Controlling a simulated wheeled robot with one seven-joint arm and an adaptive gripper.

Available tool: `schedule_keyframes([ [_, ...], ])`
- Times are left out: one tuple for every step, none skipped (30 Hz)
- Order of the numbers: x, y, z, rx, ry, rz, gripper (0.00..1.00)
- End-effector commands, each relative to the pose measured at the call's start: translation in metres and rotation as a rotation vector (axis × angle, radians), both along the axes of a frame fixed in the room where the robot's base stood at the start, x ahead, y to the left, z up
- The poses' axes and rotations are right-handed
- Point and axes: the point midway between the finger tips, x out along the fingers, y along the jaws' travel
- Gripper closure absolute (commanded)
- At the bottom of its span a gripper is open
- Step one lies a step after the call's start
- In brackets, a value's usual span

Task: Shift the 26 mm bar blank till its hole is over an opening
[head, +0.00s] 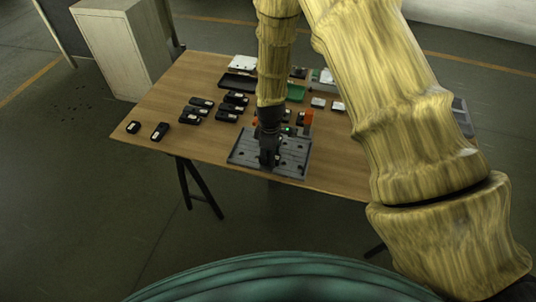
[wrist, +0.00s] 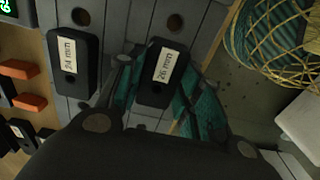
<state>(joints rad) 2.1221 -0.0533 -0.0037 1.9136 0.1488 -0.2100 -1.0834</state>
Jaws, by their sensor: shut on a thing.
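The 26 mm bar blank (wrist: 157,93), a black bar with a white label, lies on the grey slotted plate (wrist: 119,22) in the wrist view. My gripper (wrist: 159,88) is shut on it, with one teal-padded finger on each side. A dark hole shows in the bar below its label. A round opening (wrist: 175,22) in the plate shows just beyond the bar's upper end. What lies under the bar is hidden. In the head view my gripper (head: 268,158) is down at the plate (head: 242,151), and the bar cannot be told apart from it.
A 24 mm bar blank (wrist: 75,76) lies left of the held one on the plate, with another opening (wrist: 81,16) above it. Orange blocks (wrist: 28,101) stand farther left. Several black pieces (head: 159,131) lie on the wooden table (head: 215,145). The table's near edge is close to the plate.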

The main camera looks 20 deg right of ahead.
Motion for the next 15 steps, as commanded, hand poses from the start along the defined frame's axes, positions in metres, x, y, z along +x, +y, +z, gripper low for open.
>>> schedule_keyframes([
  [0.0000, -0.0009, 0.0008, 0.000, -0.001, 0.000, 1.00],
  [-0.0001, -0.0012, 0.0008, 0.000, -0.001, 0.000, 1.00],
  [-0.0002, -0.0014, 0.0007, 0.000, -0.001, 0.000, 1.00],
  [-0.0002, -0.0014, 0.0007, 0.000, -0.001, 0.000, 1.00],
  [-0.0002, -0.0014, 0.0007, 0.000, -0.001, 0.000, 1.00],
  [-0.0002, -0.0014, 0.0006, 0.000, -0.001, 0.000, 1.00],
  [-0.0002, -0.0014, 0.0007, 0.000, -0.001, 0.000, 1.00],
  [-0.0002, -0.0014, 0.0007, 0.000, -0.001, 0.000, 1.00],
  [-0.0002, -0.0014, 0.0007, 0.000, -0.001, 0.000, 0.63],
  [-0.0002, -0.0014, 0.0007, 0.000, -0.001, 0.000, 0.57],
  [-0.0002, -0.0014, 0.0007, 0.000, -0.001, 0.000, 0.52],
  [-0.0003, -0.0014, 0.0006, 0.001, -0.001, 0.000, 0.44],
  [-0.0003, -0.0014, 0.0006, 0.000, 0.000, 0.000, 0.39],
  [-0.0003, -0.0014, 0.0006, 0.000, 0.000, 0.000, 0.39],
  [-0.0004, -0.0014, 0.0005, 0.000, 0.000, 0.000, 0.39],
])
